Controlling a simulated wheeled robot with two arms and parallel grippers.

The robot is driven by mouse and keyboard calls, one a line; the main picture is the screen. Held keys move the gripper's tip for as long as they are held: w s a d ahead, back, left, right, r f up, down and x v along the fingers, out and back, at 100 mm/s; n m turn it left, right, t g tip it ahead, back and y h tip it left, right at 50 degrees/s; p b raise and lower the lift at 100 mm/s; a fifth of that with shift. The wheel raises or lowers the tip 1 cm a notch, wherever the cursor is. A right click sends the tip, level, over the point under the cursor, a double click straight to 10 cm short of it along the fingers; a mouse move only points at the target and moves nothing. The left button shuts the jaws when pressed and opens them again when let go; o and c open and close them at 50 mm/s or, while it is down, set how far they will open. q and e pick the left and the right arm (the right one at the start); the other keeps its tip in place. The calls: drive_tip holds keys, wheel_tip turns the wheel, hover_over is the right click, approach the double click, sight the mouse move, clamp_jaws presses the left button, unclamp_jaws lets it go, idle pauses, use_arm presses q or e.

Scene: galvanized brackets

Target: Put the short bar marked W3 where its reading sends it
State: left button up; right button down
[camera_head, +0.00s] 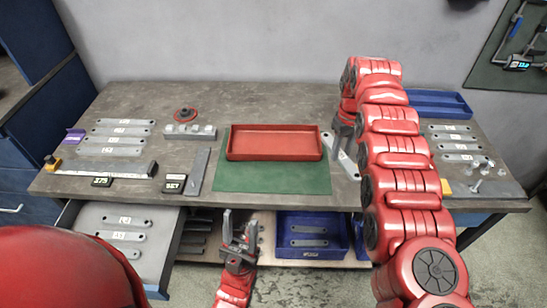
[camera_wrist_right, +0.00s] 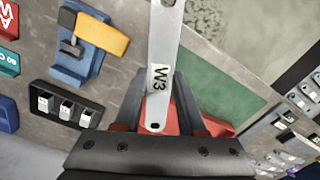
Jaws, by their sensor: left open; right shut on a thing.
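The short bar marked W3 (camera_wrist_right: 160,65) is a flat pale metal strip with a hole near its end. My right gripper (camera_wrist_right: 157,112) is shut on it, near the marked end. In the head view the bar (camera_head: 346,160) shows just right of the red tray (camera_head: 275,156), partly hidden by my right arm, tilted across the picture. I cannot tell whether it touches the table. My right gripper (camera_head: 343,125) is above the table there. My left gripper (camera_head: 240,240) is open and empty, low in front of the table. A small display (camera_head: 102,182) by the measuring fixture (camera_head: 100,170) appears to read 3.75.
The red tray looks empty on a green mat (camera_head: 230,183). Marked bars lie in rows at left (camera_head: 117,138) and right (camera_head: 455,146). An open drawer (camera_head: 160,245) and a blue bin (camera_head: 310,254) below hold bars. A blue tray (camera_head: 440,104) stands back right. Loose hardware (camera_head: 476,186) lies right.

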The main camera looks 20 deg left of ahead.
drive_tip(key=s+a+f+n, duration=0.2)
drive_tip(key=a+n, duration=0.1)
drive_tip(key=a, duration=0.3)
drive_tip(key=shift+a+p, duration=0.2)
drive_tip(key=shift+p, duration=0.1)
drive_tip(key=s+a+f+n, duration=0.2)
drive_tip(key=a, duration=0.3)
drive_tip(key=shift+s+f, duration=0.15)
drive_tip(key=shift+s, duration=0.2)
idle(0.3)
drive_tip(key=shift+a, duration=0.2)
drive_tip(key=shift+n, duration=0.3)
